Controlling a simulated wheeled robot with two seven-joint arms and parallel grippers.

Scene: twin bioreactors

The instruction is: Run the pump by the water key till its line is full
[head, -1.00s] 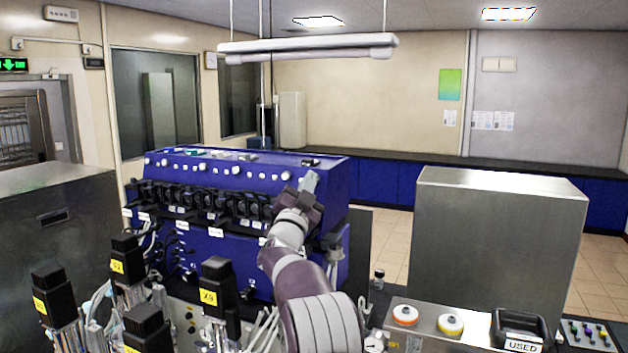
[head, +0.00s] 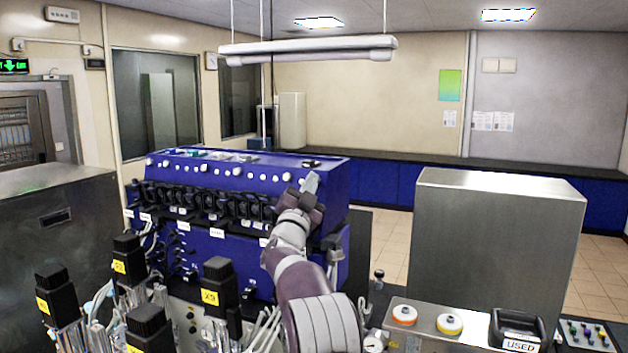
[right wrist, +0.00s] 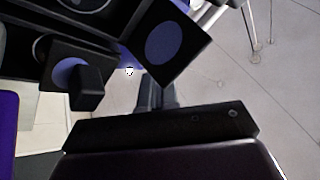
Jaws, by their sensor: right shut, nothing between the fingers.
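The blue bioreactor cabinet (head: 335,187) stands in the middle of the head view. A row of black pump heads (head: 205,202) runs along its front. A row of white round keys (head: 237,171) lines its sloping top panel; their labels are too small to read, so I cannot tell which is the water key. My right gripper (head: 311,182) is shut and empty at the cabinet's right end, its tips near the end of the key row; contact cannot be told. In the right wrist view its fingers (right wrist: 157,95) point at dark parts. The pump's line cannot be made out. My left gripper is out of view.
Black motors with yellow labels (head: 217,283) and tubing crowd the front left. A steel box (head: 497,250) stands at right. Before it are an orange-ringed button (head: 404,314), a yellow one (head: 449,323) and a black "USED" container (head: 519,330).

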